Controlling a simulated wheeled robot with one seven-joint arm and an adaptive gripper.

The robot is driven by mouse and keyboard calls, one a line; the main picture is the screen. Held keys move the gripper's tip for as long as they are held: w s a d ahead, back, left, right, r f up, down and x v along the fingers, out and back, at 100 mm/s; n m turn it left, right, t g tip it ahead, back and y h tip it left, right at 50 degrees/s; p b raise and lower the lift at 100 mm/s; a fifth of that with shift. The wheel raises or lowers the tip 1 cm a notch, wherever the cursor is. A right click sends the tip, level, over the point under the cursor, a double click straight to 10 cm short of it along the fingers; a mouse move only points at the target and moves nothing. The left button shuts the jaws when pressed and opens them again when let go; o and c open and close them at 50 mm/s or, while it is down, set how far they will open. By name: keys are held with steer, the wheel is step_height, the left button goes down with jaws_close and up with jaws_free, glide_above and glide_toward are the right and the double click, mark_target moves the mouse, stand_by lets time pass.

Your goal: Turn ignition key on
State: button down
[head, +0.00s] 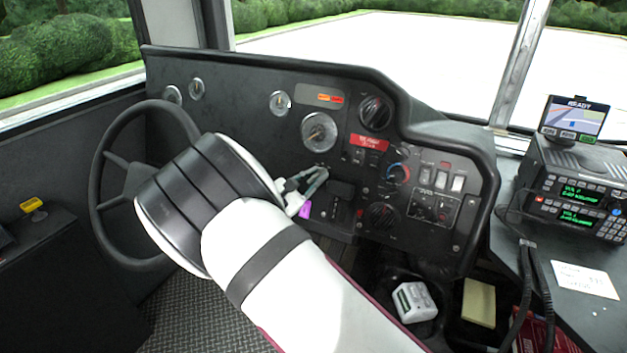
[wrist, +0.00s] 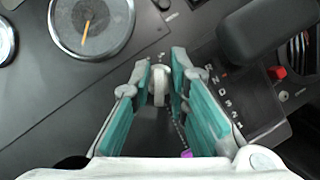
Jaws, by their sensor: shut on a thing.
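The ignition key (wrist: 159,86) shows in the wrist view as a pale ring-shaped head at the dash panel, below the large round gauge. My gripper (wrist: 161,70) has its two teal-padded fingers on either side of the key head and is shut on it. A thin chain and a purple tag (wrist: 187,154) hang below the key. In the head view my gripper (head: 316,178) is at the dashboard beneath the large gauge, and the purple tag (head: 304,209) shows beside it. The key itself is hidden there by the fingers.
The steering wheel (head: 96,190) is left of my arm, partly covered by it. The gear selector (wrist: 262,30) is close to the right finger. Switches and knobs (head: 384,215) fill the panel further right. A radio (head: 580,190) and display (head: 573,118) stand at far right.

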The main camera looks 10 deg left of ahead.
steer(key=shift+a+m, duration=0.15)
steer(key=shift+m, duration=0.25)
steer(key=c, duration=1.8)
jaws_free()
steer(key=v, duration=1.2)
steer(key=shift+r, duration=0.15)
